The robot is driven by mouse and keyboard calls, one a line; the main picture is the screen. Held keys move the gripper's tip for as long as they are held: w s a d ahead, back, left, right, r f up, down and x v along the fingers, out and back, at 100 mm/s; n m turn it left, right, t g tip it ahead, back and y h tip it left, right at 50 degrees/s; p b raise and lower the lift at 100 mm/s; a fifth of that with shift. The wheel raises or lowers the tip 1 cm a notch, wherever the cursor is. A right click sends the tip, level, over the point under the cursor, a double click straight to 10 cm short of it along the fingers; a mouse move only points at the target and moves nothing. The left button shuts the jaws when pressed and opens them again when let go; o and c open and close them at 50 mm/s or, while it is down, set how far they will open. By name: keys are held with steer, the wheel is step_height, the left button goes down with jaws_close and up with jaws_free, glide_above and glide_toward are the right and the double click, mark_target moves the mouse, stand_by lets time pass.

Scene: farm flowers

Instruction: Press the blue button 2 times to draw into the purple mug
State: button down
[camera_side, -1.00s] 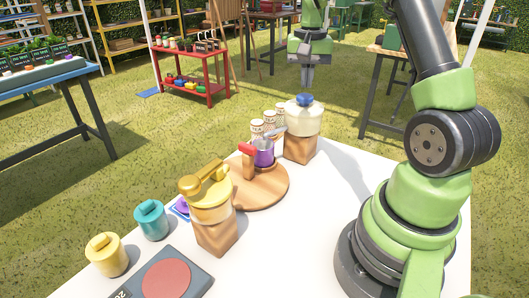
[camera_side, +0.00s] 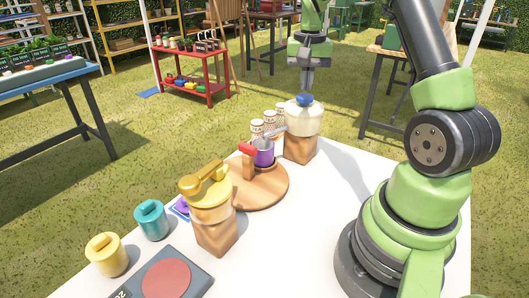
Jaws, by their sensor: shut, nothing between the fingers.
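The blue button (camera_side: 304,100) sits on top of a white dispenser (camera_side: 303,121) on a wooden block at the back of the white table. The dispenser's grey spout points left, over the purple mug (camera_side: 264,155). The mug stands upright on a round wooden stand (camera_side: 266,192), close under the spout. I cannot see inside the mug. My gripper (camera_side: 307,88) points down just above the blue button, shut and empty. I cannot tell whether its tips touch the button.
A second dispenser with a yellow lever top (camera_side: 207,190) stands at the front left. Several patterned jars (camera_side: 269,122) stand behind the purple mug.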

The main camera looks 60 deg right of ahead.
steer(key=shift+f, duration=1.35)
steer(key=shift+r, duration=1.7)
stand_by(1.2)
steer(key=shift+r, duration=3)
steer(key=shift+a, duration=0.1)
